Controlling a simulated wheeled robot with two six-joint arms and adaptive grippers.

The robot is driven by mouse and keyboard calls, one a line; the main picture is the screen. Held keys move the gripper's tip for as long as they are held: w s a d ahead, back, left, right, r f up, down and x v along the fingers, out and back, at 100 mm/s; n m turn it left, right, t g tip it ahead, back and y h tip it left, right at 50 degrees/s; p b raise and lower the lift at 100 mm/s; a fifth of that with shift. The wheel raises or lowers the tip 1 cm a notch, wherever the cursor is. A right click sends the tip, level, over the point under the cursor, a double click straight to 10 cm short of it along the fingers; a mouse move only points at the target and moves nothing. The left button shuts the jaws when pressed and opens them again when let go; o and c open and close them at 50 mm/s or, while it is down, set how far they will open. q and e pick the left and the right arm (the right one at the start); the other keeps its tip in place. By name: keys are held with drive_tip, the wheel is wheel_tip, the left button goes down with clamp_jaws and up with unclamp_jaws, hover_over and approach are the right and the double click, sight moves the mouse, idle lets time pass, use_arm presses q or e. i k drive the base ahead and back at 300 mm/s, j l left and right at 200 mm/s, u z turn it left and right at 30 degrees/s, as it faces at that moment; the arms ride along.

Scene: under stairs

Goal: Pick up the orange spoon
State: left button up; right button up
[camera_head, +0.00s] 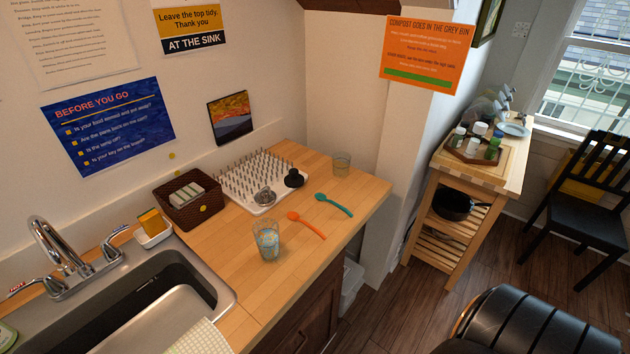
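The orange spoon (308,226) lies flat on the wooden counter (215,262), near its front edge. Its bowl points to the upper left and its handle to the lower right. A teal spoon (334,205) lies just to its upper right, apart from it. A clear glass with a blue pattern (266,241) stands to its lower left. Nothing covers the orange spoon. Neither of my grippers shows in the head view.
A white spiked drying rack (243,196) with a few small items stands behind the spoons. A brown basket (188,206) and a sink (150,316) are to the left. A small glass (341,164) stands at the far corner. A wooden cart (448,199) is at the right.

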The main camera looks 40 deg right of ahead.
sight(291, 215)
drive_tip(key=z, duration=1)
